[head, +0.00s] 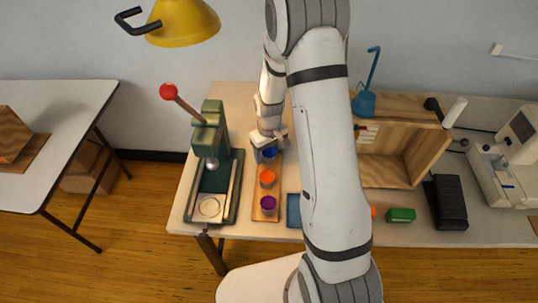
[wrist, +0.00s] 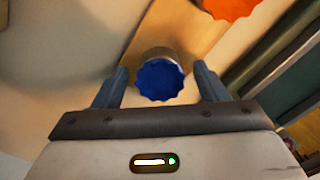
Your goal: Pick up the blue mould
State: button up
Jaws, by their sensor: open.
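The blue mould (head: 269,153) is a small fluted cup at the back end of a wooden board (head: 265,207) in the head view. An orange mould (head: 267,179) and a purple mould (head: 268,203) stand in a row in front of it. My gripper (head: 268,141) is at the blue mould. In the wrist view the blue mould (wrist: 159,79) shows its scalloped blue face and a pale rim or side, between the two fingers of my gripper (wrist: 160,85). The fingers are apart, with a gap on each side of the mould. The orange mould (wrist: 230,7) shows at the top edge.
A green press (head: 212,160) with a red-knobbed lever stands close left of the board. A blue object (head: 293,210) lies right of the board, partly behind my arm. A wooden box (head: 392,155), a green block (head: 401,215) and a sewing machine (head: 510,160) are farther right.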

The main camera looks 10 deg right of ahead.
jog(key=shift+f, duration=0.1)
jog(key=shift+c, duration=0.2)
jog(key=c, duration=1.1)
jog(key=shift+c, duration=0.2)
